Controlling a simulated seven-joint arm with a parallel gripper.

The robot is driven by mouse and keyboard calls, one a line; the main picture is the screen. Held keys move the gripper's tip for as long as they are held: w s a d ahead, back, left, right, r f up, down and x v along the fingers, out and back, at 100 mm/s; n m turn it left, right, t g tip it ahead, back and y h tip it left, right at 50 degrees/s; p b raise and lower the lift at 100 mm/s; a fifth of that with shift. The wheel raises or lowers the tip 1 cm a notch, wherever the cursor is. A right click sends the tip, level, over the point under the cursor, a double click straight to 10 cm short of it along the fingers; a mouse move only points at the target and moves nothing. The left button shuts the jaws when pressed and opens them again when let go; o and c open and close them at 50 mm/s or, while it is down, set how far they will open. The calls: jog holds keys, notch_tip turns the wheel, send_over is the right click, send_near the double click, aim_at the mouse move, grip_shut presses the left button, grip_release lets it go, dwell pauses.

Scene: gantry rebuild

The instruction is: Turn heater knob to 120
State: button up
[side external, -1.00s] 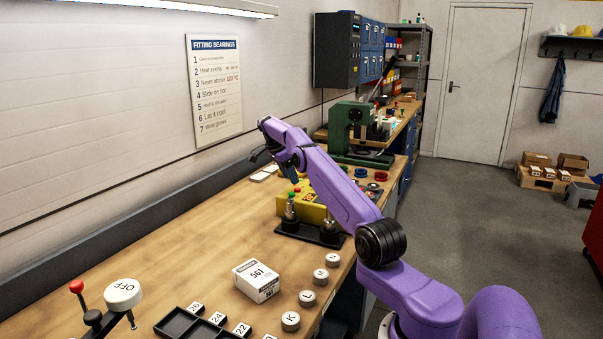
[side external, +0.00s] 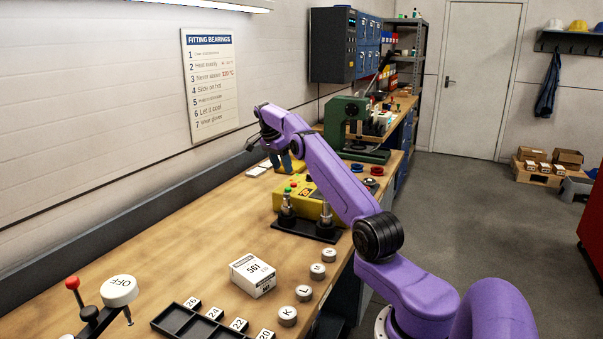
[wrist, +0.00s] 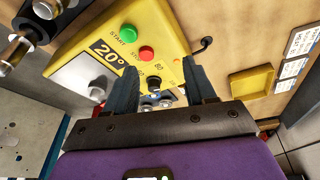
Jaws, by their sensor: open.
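The yellow heater (side external: 318,207) stands on the bench beyond the white box, partly hidden by my arm. In the wrist view its face (wrist: 88,47) shows a dark display reading 20° (wrist: 107,53), a green START button (wrist: 128,33) and a red button (wrist: 147,54). The small black heater knob (wrist: 154,83) has scale marks around it; 60 and 80 are legible, the rest is hidden or too small. My gripper (wrist: 160,76) is open, its fingers on either side of the knob with gaps. In the side view my gripper (side external: 284,161) is over the heater's far end.
Black posts on a plate (side external: 305,228) stand in front of the heater. A green press (side external: 355,128) is behind it. A yellow tray (wrist: 252,83) and white cards (wrist: 300,42) lie beside the heater. A white box (side external: 252,275) and several round weights stand nearer. The bench's left middle is clear.

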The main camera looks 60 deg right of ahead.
jog(key=s+d+r+n+t, duration=0.5)
jog(key=s+r+n, duration=0.6)
jog(key=s+n, duration=0.3)
jog(key=shift+n, duration=0.4)
jog(key=x, duration=0.6)
jog(key=w+x, duration=0.1)
jog(key=x, duration=0.5)
jog(key=a+x, duration=0.1)
jog(key=x, duration=0.4)
jog(key=shift+w+d+f, duration=0.1)
jog(key=shift+w+f, duration=0.15)
jog(key=shift+w, duration=0.25)
jog(key=shift+c, duration=0.3)
jog(key=c, duration=1)
